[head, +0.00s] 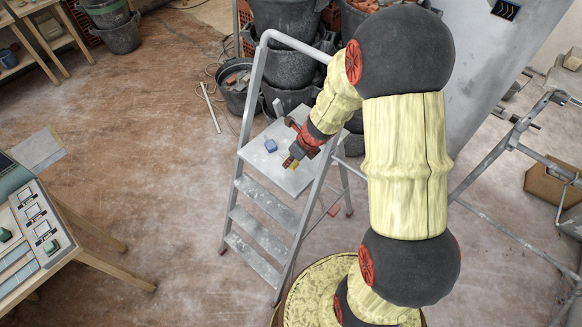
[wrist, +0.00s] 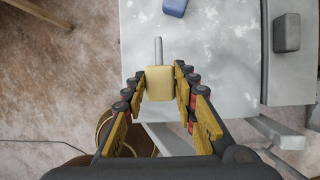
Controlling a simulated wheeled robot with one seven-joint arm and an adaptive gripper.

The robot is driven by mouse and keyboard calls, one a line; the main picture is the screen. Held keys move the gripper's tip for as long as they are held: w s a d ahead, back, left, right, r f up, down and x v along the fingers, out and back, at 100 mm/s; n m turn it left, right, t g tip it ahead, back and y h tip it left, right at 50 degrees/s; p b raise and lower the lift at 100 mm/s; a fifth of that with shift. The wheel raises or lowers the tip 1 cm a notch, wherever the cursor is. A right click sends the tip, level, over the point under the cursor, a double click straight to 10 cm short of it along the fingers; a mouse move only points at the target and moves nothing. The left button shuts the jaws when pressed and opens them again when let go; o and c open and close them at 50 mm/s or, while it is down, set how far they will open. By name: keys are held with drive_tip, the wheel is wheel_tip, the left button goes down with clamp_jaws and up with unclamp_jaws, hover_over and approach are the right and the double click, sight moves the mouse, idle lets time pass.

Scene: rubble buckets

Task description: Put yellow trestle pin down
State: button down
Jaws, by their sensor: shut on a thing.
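The yellow trestle pin (wrist: 159,84) has a yellow block-shaped head and a thin grey metal shaft pointing away from my gripper. My gripper (wrist: 160,88) is shut on the yellow head, one finger on each side, in the wrist view. The pin is over the near edge of the stepladder's grey top platform (wrist: 205,70); I cannot tell whether it touches the platform. In the head view, my gripper (head: 292,160) is over the right part of the platform, and the pin is too small to make out clearly.
A blue block (head: 271,146) lies on the platform, left of my gripper. A dark grey-blue block (wrist: 286,33) shows at the right in the wrist view. The ladder's rail (head: 247,95) rises at the platform's side. Black rubble buckets (head: 283,67) stand behind. A workbench (head: 40,225) stands left.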

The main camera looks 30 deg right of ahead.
sight(292, 173)
drive_tip(key=shift+f+b, duration=1.1)
drive_tip(key=shift+f, duration=1.3)
drive_tip(key=shift+f, duration=0.3)
drive_tip(key=c, duration=1.4)
unclamp_jaws()
drive_tip(key=shift+r, duration=0.15)
